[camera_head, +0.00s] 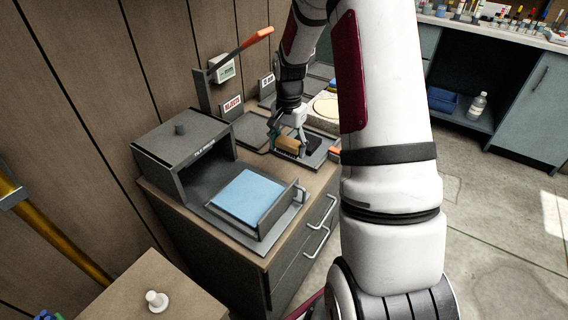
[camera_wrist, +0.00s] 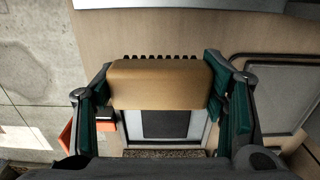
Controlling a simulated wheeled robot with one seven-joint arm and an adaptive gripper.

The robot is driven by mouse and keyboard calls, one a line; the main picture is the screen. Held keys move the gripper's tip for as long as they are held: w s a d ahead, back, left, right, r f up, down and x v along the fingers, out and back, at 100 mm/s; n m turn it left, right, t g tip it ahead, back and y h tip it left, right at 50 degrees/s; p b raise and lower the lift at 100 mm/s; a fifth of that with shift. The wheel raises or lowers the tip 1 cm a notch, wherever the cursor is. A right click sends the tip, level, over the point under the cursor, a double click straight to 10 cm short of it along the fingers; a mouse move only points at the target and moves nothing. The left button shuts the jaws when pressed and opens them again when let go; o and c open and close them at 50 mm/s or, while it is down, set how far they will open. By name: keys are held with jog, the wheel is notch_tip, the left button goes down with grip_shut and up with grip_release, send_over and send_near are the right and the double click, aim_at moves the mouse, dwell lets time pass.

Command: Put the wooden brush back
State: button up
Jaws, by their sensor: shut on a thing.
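The wooden brush (camera_head: 287,145) is a tan block in the head view. In the wrist view the brush (camera_wrist: 160,84) spans the space between my green finger pads, and a row of dark bristles shows along its far edge. My gripper (camera_head: 290,139) is shut on it, and both fingers also show in the wrist view (camera_wrist: 162,92). The brush is over or beside a light-framed tray with a dark pad (camera_head: 307,144), on top of the cabinet. The tray's dark pad (camera_wrist: 165,124) shows just below the brush in the wrist view. I cannot tell whether the brush touches anything.
A grey box (camera_head: 185,140) with a blue slab (camera_head: 247,197) in front stands on the near part of the cabinet. A "REJECTS" sign (camera_head: 232,104) stands by a grey tray (camera_head: 251,132). An orange-handled lever (camera_head: 258,37) rises behind. Open floor (camera_head: 480,220) lies right.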

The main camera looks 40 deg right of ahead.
aim_at(288, 170)
jog(key=shift+f, duration=3.65)
jog(key=shift+f, duration=0.1)
jog(key=shift+f+b, duration=0.1)
jog(key=shift+b, duration=0.2)
jog(key=o, duration=1.2)
